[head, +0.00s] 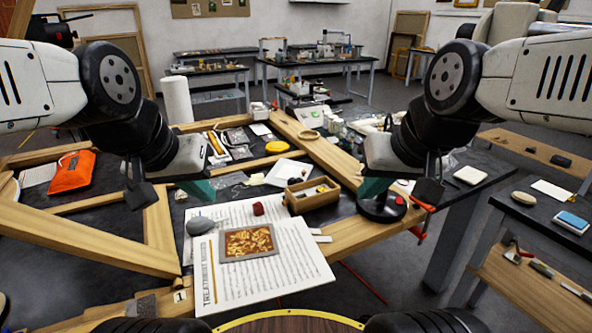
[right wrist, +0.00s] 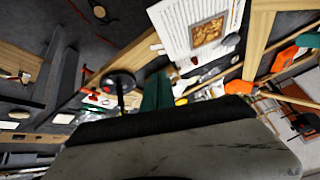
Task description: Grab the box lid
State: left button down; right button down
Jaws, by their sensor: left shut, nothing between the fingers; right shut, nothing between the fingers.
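A small open wooden box (head: 309,199) stands on the work table behind the white printed sheet, with small items in it. I cannot make out a separate box lid for certain. A flat white square piece (head: 287,173) lies behind the box. My left gripper (head: 198,190) hangs shut and empty, left of the box and above the sheet's back left side. My right gripper (head: 373,190) is shut and empty, just right of the box. Its teal fingers (right wrist: 156,95) also show in the right wrist view, with nothing between them.
The printed sheet (head: 285,265) carries a gilt fragment (head: 249,243); a grey rounded object (head: 199,225) and a dark red block (head: 258,209) are near. A black round base (head: 382,208) sits close by my right gripper. Wooden beams (head: 95,245) cross the left. An orange pouch (head: 72,171) lies far left.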

aim_at(284, 169)
jog(key=l+u, duration=0.35)
jog(key=k+l+u, duration=0.3)
jog(key=l, duration=0.2)
jog(key=l+u, duration=0.35)
jog(key=i+l+u, duration=0.15)
jog(key=l+u, duration=1.05)
jog(key=i+l, duration=0.05)
jog(key=l, duration=0.05)
